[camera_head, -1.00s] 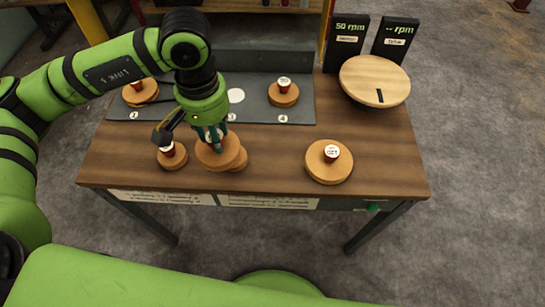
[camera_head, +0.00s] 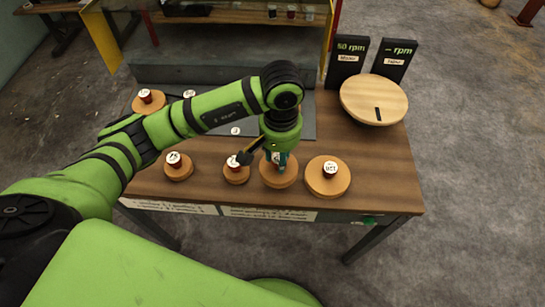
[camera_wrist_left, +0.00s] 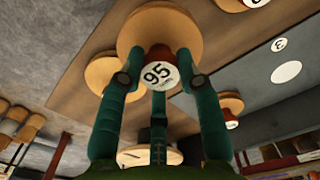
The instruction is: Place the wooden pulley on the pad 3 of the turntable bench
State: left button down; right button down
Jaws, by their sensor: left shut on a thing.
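My left gripper (camera_head: 279,163) is shut on a wooden pulley (camera_head: 278,178), a round disc with a reddish knob. The left wrist view shows its white "95" label (camera_wrist_left: 159,74) between the fingers. It appears over the front of the turntable bench (camera_head: 215,152); its exact height is hard to tell. Pad 3, a bare white disc (camera_wrist_left: 286,72), shows in the left wrist view beside its "3" mark (camera_wrist_left: 279,45). In the head view my left arm hides the disc, but the mark (camera_head: 235,131) shows. My right gripper is not in view.
A larger pulley (camera_head: 328,190) stands right of the held one, and two small pulleys (camera_head: 236,178) (camera_head: 178,172) stand left of it. Another occupies the left end of the dark strip (camera_head: 148,107). The round turntable (camera_head: 365,95) and two black rpm displays (camera_head: 347,62) are at right.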

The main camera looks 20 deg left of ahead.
aim_at(274, 162)
pick_arm(q)
jog(key=shift+w+a+f, duration=0.55)
jog(key=shift+w+a, duration=0.05)
jog(key=shift+a, duration=0.15)
jog(key=shift+w+a+f, duration=0.1)
jog(key=shift+f, duration=0.2)
notch_tip(274, 162, down, 3)
jog(key=shift+f+p, duration=0.1)
jog(key=shift+p, duration=0.75)
jog(key=shift+f, duration=0.2)
jog(key=shift+f, duration=0.1)
jog(key=shift+f+b, duration=0.1)
jog(key=shift+b, duration=0.2)
jog(key=c, duration=0.8)
grip_release()
jog(key=shift+c, duration=0.2)
